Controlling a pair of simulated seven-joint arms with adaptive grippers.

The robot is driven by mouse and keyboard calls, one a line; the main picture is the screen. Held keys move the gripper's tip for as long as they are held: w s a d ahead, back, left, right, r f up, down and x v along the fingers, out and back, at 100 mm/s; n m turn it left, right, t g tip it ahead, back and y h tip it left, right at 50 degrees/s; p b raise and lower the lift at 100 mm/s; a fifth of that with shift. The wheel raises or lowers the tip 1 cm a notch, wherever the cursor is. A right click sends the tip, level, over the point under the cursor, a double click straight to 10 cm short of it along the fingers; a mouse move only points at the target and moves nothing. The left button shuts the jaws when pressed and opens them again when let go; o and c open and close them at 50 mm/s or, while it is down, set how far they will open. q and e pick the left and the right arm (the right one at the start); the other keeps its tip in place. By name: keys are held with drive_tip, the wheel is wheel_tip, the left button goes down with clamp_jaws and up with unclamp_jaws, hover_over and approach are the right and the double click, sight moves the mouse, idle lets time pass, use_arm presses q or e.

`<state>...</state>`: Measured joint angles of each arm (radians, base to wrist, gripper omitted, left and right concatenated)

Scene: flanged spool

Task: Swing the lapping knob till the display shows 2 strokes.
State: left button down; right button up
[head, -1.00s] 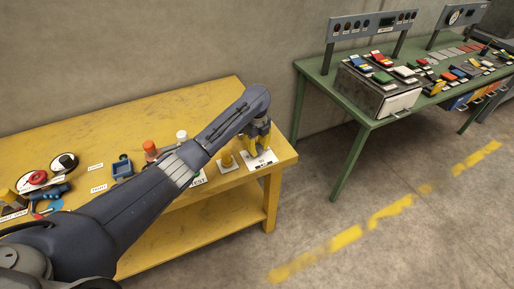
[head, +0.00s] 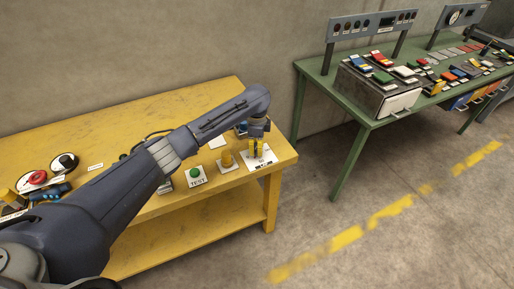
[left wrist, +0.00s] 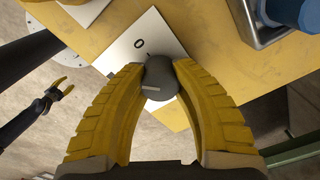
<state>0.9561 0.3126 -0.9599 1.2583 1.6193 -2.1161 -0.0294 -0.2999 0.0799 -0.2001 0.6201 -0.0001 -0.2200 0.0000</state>
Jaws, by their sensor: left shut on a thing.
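My left gripper (head: 257,148) reaches down at the right end of the yellow bench. In the left wrist view its two yellow fingers (left wrist: 160,75) are shut on a dark grey knob (left wrist: 161,82), with a small pale mark on it. The knob stands on a white plate (left wrist: 150,38) printed with a 0. In the head view the plate (head: 265,162) shows partly, but the gripper hides the knob. I cannot make out a stroke display. What looks like my right gripper (left wrist: 66,87) is small at the left of the wrist view; its opening is unclear.
Left of the plate are a yellow-orange post (head: 227,158) on a white plate and a green TEST button (head: 195,173). A metal tray (left wrist: 262,38) with a blue thing lies close beside the knob. A green table (head: 352,112) with a control box stands apart to the right.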

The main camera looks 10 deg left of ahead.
use_arm(q)
drive_tip(key=n, duration=0.5)
drive_tip(key=shift+n, duration=2.4)
drive_tip(key=c, duration=0.9)
unclamp_jaws()
wheel_tip(320, 180, up, 12)
